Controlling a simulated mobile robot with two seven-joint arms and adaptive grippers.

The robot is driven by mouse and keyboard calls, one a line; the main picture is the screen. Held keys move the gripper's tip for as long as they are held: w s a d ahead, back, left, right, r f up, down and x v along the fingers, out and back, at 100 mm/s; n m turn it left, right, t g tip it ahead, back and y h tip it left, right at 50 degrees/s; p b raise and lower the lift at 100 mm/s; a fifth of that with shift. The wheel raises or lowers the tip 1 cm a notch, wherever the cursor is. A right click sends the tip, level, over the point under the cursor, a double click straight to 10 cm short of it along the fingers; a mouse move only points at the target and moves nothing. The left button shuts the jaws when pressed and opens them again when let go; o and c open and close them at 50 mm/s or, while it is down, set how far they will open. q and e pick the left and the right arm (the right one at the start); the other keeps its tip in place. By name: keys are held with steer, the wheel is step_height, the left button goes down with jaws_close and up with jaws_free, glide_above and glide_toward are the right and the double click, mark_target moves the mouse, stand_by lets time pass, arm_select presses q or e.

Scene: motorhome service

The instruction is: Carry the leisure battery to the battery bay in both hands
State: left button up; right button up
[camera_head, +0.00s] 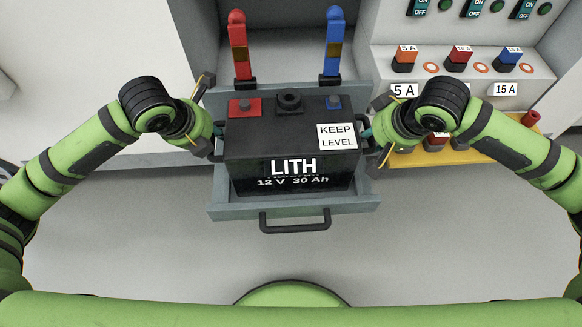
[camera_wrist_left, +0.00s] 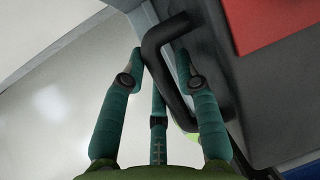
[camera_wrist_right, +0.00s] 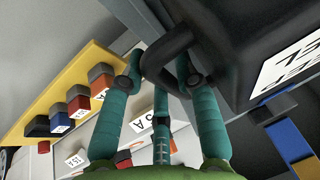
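The leisure battery (camera_head: 290,140) is a black box marked LITH, 12 V 30 Ah, with a KEEP LEVEL label and red and blue terminal blocks. It sits upright within the grey tray (camera_head: 224,209) and looks level; whether its base touches the tray is hidden. My left gripper (camera_head: 217,131) is at the battery's left side handle; in the left wrist view its teal fingers lie around the black handle (camera_wrist_left: 152,62). My right gripper (camera_head: 368,134) is at the right side handle, its fingers around that handle (camera_wrist_right: 158,64) in the right wrist view. Firm finger contact cannot be made out.
The tray has a black front handle (camera_head: 295,222). A red lever (camera_head: 240,50) and a blue lever (camera_head: 333,48) stand behind it. A panel with fuses and switches (camera_head: 455,61) is at right, above a yellow strip (camera_head: 442,157). Open floor (camera_head: 150,240) lies in front.

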arm_select(q)
steer(key=shift+s+r, duration=0.15)
arm_select(e)
steer(key=shift+s+r, duration=0.15)
arm_select(q)
steer(key=shift+r, duration=0.1)
arm_select(e)
steer(key=shift+r, duration=0.1)
